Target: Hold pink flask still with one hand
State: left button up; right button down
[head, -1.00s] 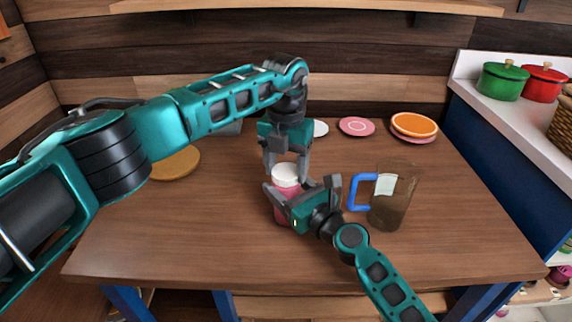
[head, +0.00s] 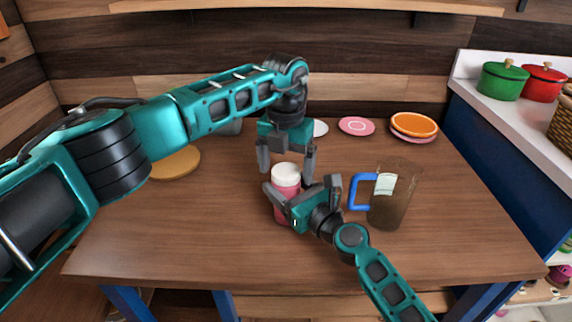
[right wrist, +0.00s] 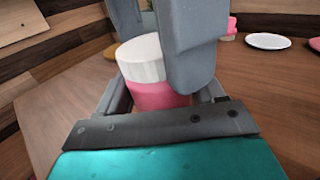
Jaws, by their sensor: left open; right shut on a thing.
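The pink flask (head: 284,208) with a white lid (head: 286,174) stands upright on the wooden table. My right gripper (head: 279,199) is shut around the flask's pink body from the right front. In the right wrist view the flask (right wrist: 160,95) sits between the right gripper's jaws. My left gripper (head: 287,161) points down just above and behind the lid. Its fingers are open and spread to either side of the lid, and it holds nothing. In the right wrist view one of its grey fingers hides part of the lid.
A brown see-through pitcher (head: 398,200) with a blue handle stands right of my right gripper. A round wooden board (head: 176,163) lies at left. A pink plate (head: 356,126) and an orange plate (head: 414,124) lie at the back. The front of the table is clear.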

pick_arm(q)
notch_tip(320, 180, up, 12)
dwell(0.6)
pick_arm(e)
jog(key=shift+c, duration=0.3)
grip_release()
jog(key=shift+s+d, duration=0.3)
jog(key=shift+s, duration=0.05)
pick_arm(q)
jog(key=shift+r+p, duration=0.45)
pick_arm(e)
jog(key=v, duration=1.2)
